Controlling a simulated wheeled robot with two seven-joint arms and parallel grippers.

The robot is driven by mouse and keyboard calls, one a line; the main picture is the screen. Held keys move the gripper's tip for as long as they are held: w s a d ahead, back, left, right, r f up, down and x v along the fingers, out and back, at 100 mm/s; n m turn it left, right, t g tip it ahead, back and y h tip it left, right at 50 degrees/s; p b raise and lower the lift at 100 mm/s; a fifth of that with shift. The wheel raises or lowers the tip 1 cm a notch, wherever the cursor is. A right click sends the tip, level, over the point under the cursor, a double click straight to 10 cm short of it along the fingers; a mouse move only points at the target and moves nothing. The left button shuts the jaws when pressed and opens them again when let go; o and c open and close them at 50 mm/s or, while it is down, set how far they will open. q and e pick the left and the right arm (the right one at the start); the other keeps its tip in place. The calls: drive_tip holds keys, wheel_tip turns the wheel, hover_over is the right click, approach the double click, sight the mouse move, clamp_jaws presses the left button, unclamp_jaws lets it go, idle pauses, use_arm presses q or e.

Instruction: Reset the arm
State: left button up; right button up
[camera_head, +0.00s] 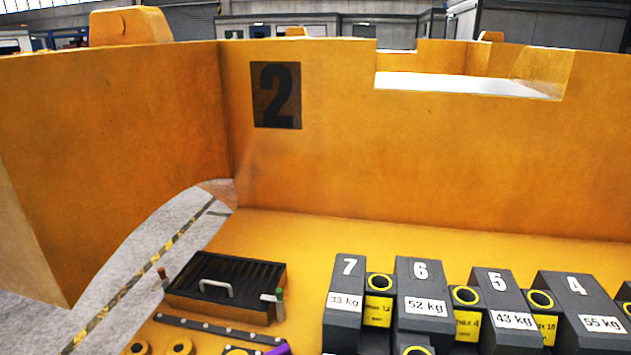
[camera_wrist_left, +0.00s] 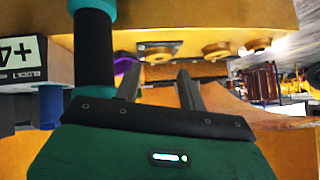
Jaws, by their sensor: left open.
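My left gripper (camera_wrist_left: 158,74) shows in the left wrist view with its two grey fingers apart and nothing between them. Its fingertips point toward an orange surface that carries metal fittings. Neither gripper shows in the head view, and my right gripper shows in no view.
Dark numbered castings with weight labels, such as casting 7 (camera_head: 346,275), stand in a row at the lower right. A black ribbed box (camera_head: 245,272) with a handle sits left of them. A purple item (camera_head: 279,350) is at the bottom edge. Tall orange walls (camera_head: 330,170) enclose the back and left.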

use_arm(q)
drive_tip(key=s+a+f+n+g, duration=0.1)
drive_tip(key=s+f+g, duration=0.2)
drive_tip(key=s, duration=0.4)
drive_tip(key=s+a+f+n+g, duration=0.1)
drive_tip(key=s+f+g, duration=0.2)
drive_tip(key=s, duration=0.5)
wheel_tip(320, 180, down, 38)
drive_tip(key=g+b, duration=0.2)
drive_tip(key=b, duration=0.5)
drive_tip(key=s+a+f+b, duration=0.2)
drive_tip(key=s+f+b, duration=0.1)
drive_tip(key=s+f, duration=0.6)
drive_tip(key=s+a+f+b, duration=0.1)
drive_tip(key=s+f+b, duration=0.2)
drive_tip(key=s+f, duration=0.7)
wheel_tip(320, 180, down, 7)
drive_tip(key=shift+s+a+f+m+g, duration=0.1)
drive_tip(key=shift+s+a+m+g, duration=0.2)
drive_tip(key=shift+a+m+g, duration=0.1)
drive_tip(key=shift+d, duration=0.1)
